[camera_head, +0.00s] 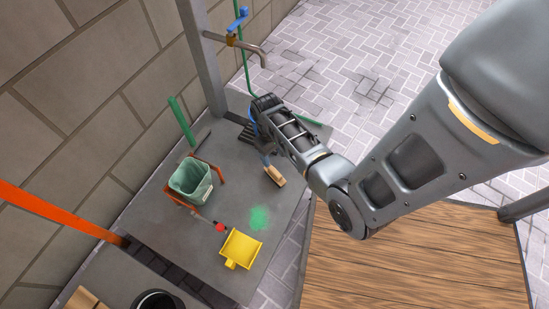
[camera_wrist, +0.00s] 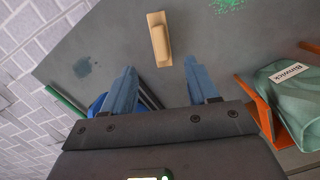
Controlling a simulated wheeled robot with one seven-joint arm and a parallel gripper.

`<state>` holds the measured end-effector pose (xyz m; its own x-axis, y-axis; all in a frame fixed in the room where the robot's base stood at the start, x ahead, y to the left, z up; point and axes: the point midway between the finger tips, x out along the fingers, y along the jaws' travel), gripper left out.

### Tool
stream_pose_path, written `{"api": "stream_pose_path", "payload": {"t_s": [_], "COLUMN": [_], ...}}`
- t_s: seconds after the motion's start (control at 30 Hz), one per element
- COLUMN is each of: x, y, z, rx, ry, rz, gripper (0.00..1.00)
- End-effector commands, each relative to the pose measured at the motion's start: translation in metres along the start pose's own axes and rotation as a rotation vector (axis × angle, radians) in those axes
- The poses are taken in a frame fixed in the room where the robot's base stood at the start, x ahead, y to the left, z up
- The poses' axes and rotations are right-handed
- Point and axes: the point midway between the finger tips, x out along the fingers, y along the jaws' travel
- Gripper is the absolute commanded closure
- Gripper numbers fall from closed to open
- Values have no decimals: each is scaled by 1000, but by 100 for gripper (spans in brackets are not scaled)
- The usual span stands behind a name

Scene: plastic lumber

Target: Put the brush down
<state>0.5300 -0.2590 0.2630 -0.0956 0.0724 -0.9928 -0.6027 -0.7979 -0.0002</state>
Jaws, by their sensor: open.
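The brush (camera_head: 275,176) has a light wooden block body and lies on the grey slab, right of the green-lined bin. In the wrist view the brush (camera_wrist: 159,40) lies just beyond my fingertips, roughly centred between them. My gripper (camera_wrist: 162,78) is open, with its two blue fingers apart and nothing between them. In the head view my gripper (camera_head: 267,160) shows only partly, close above the brush. The brush's underside is hidden.
A yellow dustpan (camera_head: 241,249) and green powder (camera_head: 258,217) lie on the grey slab (camera_head: 180,238). A bin with a green bag (camera_head: 191,180) stands in an orange frame. A tap (camera_head: 250,46) and post are at the back. A wooden deck (camera_head: 420,260) is at right.

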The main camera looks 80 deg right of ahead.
Motion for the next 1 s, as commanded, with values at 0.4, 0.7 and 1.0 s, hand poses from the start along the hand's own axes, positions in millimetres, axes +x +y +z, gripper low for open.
{"api": "stream_pose_path", "payload": {"t_s": [0.4, 0.7, 1.0], "x": [10, -13, -75], "y": [-56, -101, -126], "z": [43, 100, 160], "rx": [-108, -229, -343], "ry": [216, 490, 759], "rz": [29, 20, -37], "gripper": [41, 41, 41]}}
